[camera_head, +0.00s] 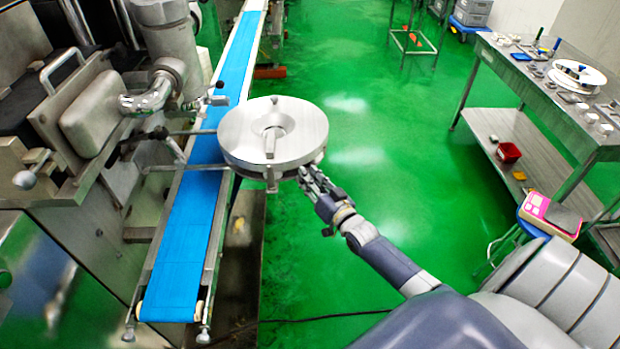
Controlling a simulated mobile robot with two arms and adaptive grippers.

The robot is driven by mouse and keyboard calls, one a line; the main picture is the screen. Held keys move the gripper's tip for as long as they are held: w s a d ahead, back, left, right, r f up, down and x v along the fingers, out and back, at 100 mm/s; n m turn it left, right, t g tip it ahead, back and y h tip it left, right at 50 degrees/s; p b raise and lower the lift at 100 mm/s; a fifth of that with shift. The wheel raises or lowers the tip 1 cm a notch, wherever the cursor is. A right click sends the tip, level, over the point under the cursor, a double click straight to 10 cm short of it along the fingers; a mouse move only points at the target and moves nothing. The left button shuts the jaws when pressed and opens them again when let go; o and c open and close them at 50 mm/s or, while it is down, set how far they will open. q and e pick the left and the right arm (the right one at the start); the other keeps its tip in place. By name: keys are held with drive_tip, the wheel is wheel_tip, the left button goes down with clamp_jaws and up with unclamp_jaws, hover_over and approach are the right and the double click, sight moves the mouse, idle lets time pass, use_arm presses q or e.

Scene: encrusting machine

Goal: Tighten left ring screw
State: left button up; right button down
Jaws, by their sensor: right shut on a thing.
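A round steel disc-shaped part (240,135) with a raised middle sits above the blue conveyor's right side, beside the machine. My right gripper (312,176) reaches in from the lower right to the disc's lower right edge. Its fingers are shut on a small part at the rim, which the fingers mostly hide. I cannot tell whether that part is a screw. On the disc's left, a rod with a dark grip (160,133) runs from the machine toward the disc. No left ring screw can be made out clearly. My left gripper is not in view.
The blue conveyor (180,250) runs under and past the disc. The steel machine (95,115) fills the left, with a ball-ended lever (25,180). A steel table (545,85) with small parts stands at the right, near a pink scale (548,214). The green floor between is mostly clear.

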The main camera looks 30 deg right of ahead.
drive_tip(key=shift+f, duration=0.1)
drive_tip(key=c, duration=1.4)
unclamp_jaws()
drive_tip(key=s, duration=1.2)
drive_tip(key=shift+a, duration=0.2)
